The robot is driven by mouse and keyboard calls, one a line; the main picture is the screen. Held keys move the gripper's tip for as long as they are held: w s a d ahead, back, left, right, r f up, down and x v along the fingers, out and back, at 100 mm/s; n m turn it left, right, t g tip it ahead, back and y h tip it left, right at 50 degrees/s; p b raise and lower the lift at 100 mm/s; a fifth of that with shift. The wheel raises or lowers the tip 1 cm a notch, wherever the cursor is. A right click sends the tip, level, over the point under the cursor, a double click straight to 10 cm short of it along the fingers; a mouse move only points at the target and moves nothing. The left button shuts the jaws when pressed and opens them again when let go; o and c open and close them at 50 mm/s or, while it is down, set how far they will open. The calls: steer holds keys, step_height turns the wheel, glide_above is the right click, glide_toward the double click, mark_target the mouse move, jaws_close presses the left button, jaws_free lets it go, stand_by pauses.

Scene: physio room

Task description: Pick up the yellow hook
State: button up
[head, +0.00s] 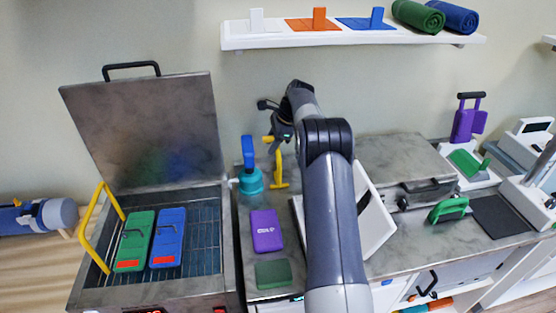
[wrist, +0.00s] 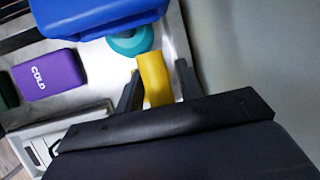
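The yellow hook (head: 278,172) stands upright on the steel counter behind the purple cold pack, with a short arm at its top and a foot on the counter. My gripper (head: 281,128) is at its upper end, partly hidden behind my own arm. In the wrist view the yellow hook (wrist: 155,78) lies between the two dark fingers of my gripper (wrist: 158,80). The fingers look spread. A small gap shows at the right finger; the left finger is close to the hook, and I cannot tell if it touches.
A teal kettle-like vessel with a blue handle (head: 250,178) stands just left of the hook. A purple cold pack (head: 266,231) and a green pack (head: 273,274) lie in front. A white tray (head: 376,222) is at right. An open steel heater (head: 150,130) is at left.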

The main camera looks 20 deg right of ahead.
jaws_close()
steer(key=shift+r, duration=0.15)
